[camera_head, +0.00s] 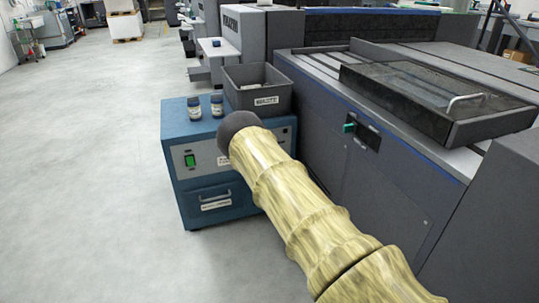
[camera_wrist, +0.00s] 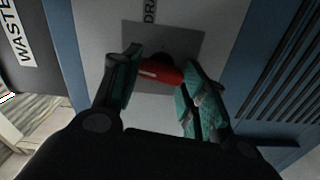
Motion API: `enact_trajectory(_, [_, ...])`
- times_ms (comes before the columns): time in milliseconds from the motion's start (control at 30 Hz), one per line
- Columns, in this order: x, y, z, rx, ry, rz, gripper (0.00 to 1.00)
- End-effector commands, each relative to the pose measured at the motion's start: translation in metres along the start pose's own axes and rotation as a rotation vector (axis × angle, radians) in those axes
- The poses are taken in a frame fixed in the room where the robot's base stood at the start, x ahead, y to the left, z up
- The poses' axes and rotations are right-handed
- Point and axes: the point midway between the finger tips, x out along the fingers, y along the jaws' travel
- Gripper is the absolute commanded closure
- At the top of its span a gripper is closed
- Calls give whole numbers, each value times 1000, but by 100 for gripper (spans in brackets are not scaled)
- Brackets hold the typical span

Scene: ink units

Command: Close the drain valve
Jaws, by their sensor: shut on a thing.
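The drain valve has a red lever handle (camera_wrist: 160,74), seen in the wrist view in front of a grey plate (camera_wrist: 185,42) on a pale panel. The handle lies across between the fingers, tilted slightly in the picture. The dark round valve hub is partly hidden. In the head view, my arm covers the valve and the gripper.
The blue ink unit (camera_head: 182,150) has a green switch (camera_head: 190,160) and a drawer (camera_head: 215,202). Two small bottles (camera_head: 194,107) and a grey waste bin (camera_head: 232,78) stand on top. A large grey press (camera_head: 370,190) stands close on the right. The floor on the left is clear.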

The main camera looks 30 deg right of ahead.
Motion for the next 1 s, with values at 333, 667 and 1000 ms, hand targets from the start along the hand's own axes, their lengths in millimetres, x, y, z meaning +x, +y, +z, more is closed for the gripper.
enact_trajectory(333, [0, -3, -2, -147, 2, -3, 81])
enact_trajectory(667, [0, -3, -1, -177, 2, -3, 81])
enact_trajectory(1000, [-1, -3, -1, -176, 1, -3, 39])
